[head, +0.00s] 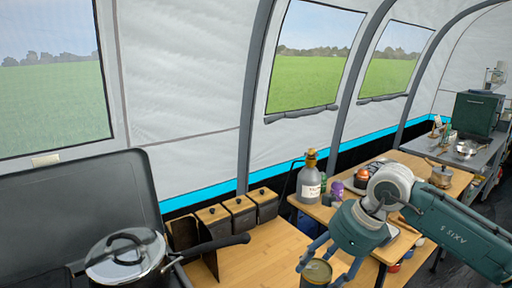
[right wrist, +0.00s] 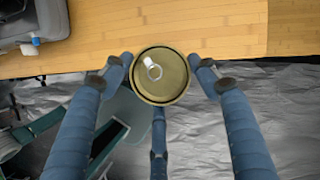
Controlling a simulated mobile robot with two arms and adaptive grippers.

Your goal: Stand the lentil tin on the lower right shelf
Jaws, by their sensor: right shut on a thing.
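A tin with a gold-brown lid and a ring pull (right wrist: 158,75) is between the fingers of my right gripper (right wrist: 160,77), which is shut on it. The head view shows the tin (head: 316,274) low in the picture, under my right gripper, in front of the table edge. Its label cannot be read, so I cannot confirm that it holds lentils. A lower level with a few small coloured things (head: 407,255) shows under the right-hand table, partly hidden by my right arm. I cannot tell whether it is the lower right shelf. My left gripper is out of view.
A lidded pan (head: 125,258) stands on the stove at the left, its handle reaching right. Several dark boxes with wooden lids (head: 240,214) line the tent wall. A grey bottle (head: 311,182) stands at the back of the right table. The wooden worktop (head: 262,262) has bare room.

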